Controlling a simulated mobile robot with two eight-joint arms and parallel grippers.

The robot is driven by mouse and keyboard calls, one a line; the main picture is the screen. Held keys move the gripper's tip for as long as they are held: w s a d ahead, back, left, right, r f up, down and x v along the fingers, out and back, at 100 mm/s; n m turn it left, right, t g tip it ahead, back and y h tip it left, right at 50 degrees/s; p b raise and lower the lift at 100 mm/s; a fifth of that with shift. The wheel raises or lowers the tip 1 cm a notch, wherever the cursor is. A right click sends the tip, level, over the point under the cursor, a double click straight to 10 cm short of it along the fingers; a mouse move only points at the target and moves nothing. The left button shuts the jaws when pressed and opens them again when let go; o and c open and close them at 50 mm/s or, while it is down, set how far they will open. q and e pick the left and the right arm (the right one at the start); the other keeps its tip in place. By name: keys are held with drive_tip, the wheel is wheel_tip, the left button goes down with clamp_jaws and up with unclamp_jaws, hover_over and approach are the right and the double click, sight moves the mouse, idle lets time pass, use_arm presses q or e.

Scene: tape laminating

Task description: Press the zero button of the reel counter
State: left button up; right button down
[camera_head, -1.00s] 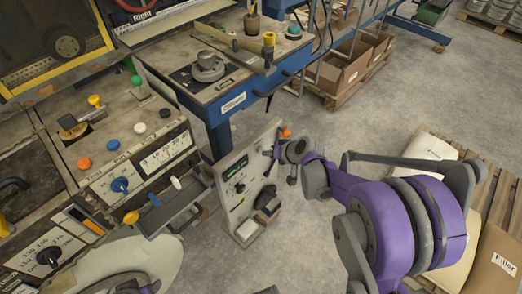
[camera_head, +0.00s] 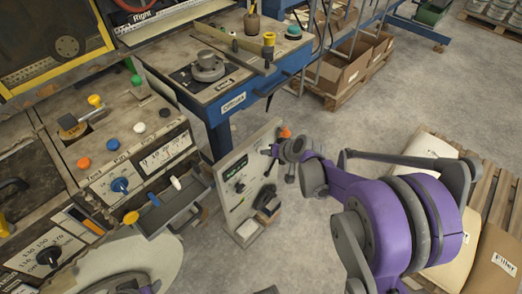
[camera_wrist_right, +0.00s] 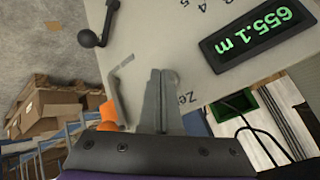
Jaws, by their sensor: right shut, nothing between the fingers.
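A partly covered label starting "Ze" (camera_wrist_right: 187,98) is printed beside the fingertips. I cannot make out the zero button; the fingers may hide it. My right gripper (camera_head: 272,153) is at the panel's upper right edge. In the wrist view its fingers (camera_wrist_right: 160,78) are shut and empty, in front of the panel face; contact cannot be told.
An orange knob (camera_wrist_right: 108,115) is close beside the right fingers. A black crank handle (camera_wrist_right: 93,37) sticks out from the panel. A machine console with coloured knobs (camera_head: 100,160) is at left, and a blue-framed workbench (camera_head: 240,103) stands behind. Grey floor lies open right of the panel.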

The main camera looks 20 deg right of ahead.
drive_tip(key=shift+w, duration=0.2)
idle(0.4)
drive_tip(key=shift+s+d, duration=0.3)
drive_tip(key=shift+s, duration=0.6)
drive_tip(key=s, duration=0.1)
drive_tip(key=s+d, duration=0.1)
drive_tip(key=s, duration=0.1)
drive_tip(key=s+d, duration=0.1)
drive_tip(key=shift+s, duration=0.3)
idle(0.5)
